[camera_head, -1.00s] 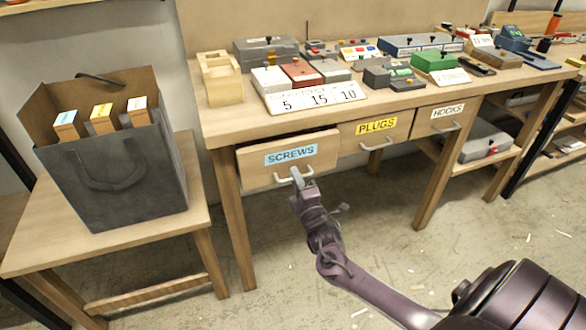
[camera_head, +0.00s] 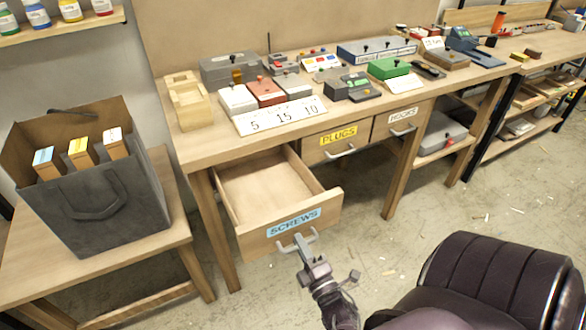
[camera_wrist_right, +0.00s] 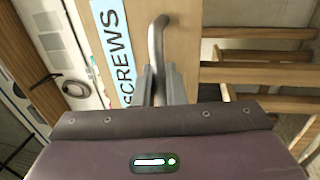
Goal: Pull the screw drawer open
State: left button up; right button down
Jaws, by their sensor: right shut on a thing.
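The screw drawer (camera_head: 259,238) has a blue SCREWS label and a grey bar handle. It stands well out from the workbench (camera_head: 205,150), and its visible inside looks empty. My right gripper (camera_head: 303,246) is shut on the handle, in front of the drawer. The right wrist view shows the handle (camera_wrist_right: 157,45) between the two fingers (camera_wrist_right: 160,84), beside the SCREWS label. My left gripper is not in view.
The plugs drawer (camera_head: 338,139) and hooks drawer (camera_head: 402,120) are closed. A dark bag (camera_head: 105,205) with several boxes stands on a low table (camera_head: 180,225) at the left. Small cases and number cards (camera_head: 281,115) lie on the bench.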

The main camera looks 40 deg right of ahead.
jog(key=shift+s+a, duration=0.1)
jog(key=shift+s, duration=0.4)
jog(key=c, duration=1.6)
grip_release()
jog(key=shift+c, duration=0.2)
jog(key=b+v, duration=0.1)
jog(key=v, duration=0.6)
jog(key=shift+s+f, duration=0.15)
jog(key=shift+s, duration=0.2)
jog(key=shift+a, duration=0.1)
